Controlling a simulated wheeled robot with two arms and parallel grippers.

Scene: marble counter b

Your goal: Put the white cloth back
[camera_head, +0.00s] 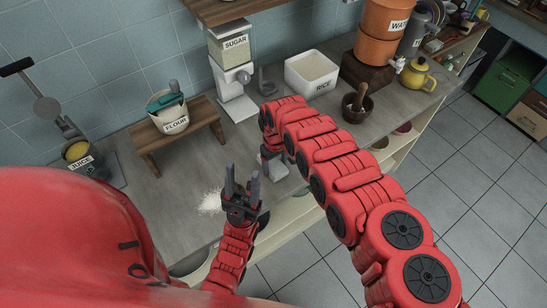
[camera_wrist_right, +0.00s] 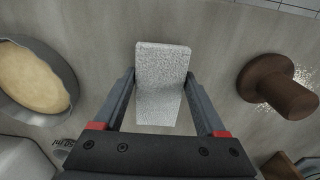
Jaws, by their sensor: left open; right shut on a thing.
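The white cloth (camera_wrist_right: 162,85) shows in the right wrist view as a pale, rough-textured folded block. My right gripper (camera_wrist_right: 161,98) is shut on it, with one finger along each side.
A flour container (camera_head: 172,122) stands on a small wooden stand (camera_head: 146,142). A sugar dispenser (camera_head: 236,75), a rice bin (camera_head: 311,73) and a mortar (camera_head: 357,106) stand along the counter.

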